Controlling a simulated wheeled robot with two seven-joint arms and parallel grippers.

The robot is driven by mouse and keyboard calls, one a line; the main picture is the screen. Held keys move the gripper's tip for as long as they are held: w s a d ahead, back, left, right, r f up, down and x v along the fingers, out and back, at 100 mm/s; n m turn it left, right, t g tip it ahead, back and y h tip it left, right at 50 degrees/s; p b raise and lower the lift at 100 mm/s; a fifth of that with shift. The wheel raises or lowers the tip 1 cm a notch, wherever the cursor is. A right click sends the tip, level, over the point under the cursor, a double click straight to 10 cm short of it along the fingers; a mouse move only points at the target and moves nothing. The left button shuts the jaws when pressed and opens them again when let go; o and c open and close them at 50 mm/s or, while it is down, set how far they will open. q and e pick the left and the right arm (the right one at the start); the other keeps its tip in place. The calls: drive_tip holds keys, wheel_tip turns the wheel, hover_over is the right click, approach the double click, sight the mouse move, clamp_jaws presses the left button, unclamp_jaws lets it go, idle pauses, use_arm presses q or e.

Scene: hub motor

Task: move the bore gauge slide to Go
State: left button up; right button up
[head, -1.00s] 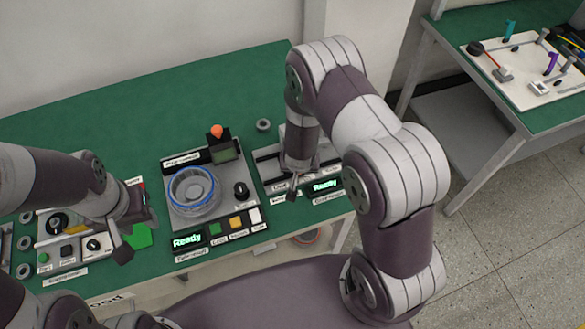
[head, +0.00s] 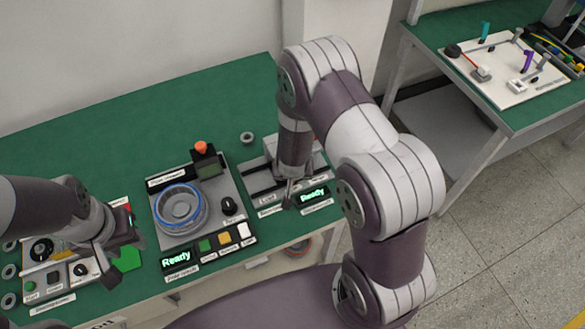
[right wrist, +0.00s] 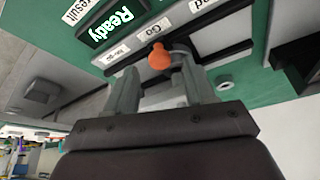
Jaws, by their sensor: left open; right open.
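The bore gauge (head: 257,178) is a grey fixture with a rail at the right end of the green bench, partly hidden by my right arm. Its slide has an orange knob (right wrist: 159,56), seen in the right wrist view beside the Go label (right wrist: 152,28), with No-go and Load labels to either side. The exact stop is hard to tell. My right gripper (right wrist: 163,85) is open, its fingers on either side of the knob with visible gaps. It also shows at the gauge in the head view (head: 288,192). My left gripper (head: 128,238) is open and empty near the left control panel.
A lit Ready display (head: 313,195) stands at the gauge's front right. Left of the gauge is a fixture (head: 228,182) holding a blue-rimmed hub (head: 180,207), with coloured buttons in front. A small ring (head: 247,138) lies behind. The back of the bench (head: 130,125) is clear.

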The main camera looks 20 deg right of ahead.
drive_tip(key=p+v, duration=0.2)
drive_tip(key=v, duration=0.8)
drive_tip(key=shift+r, duration=0.2)
drive_tip(key=shift+s, duration=0.1)
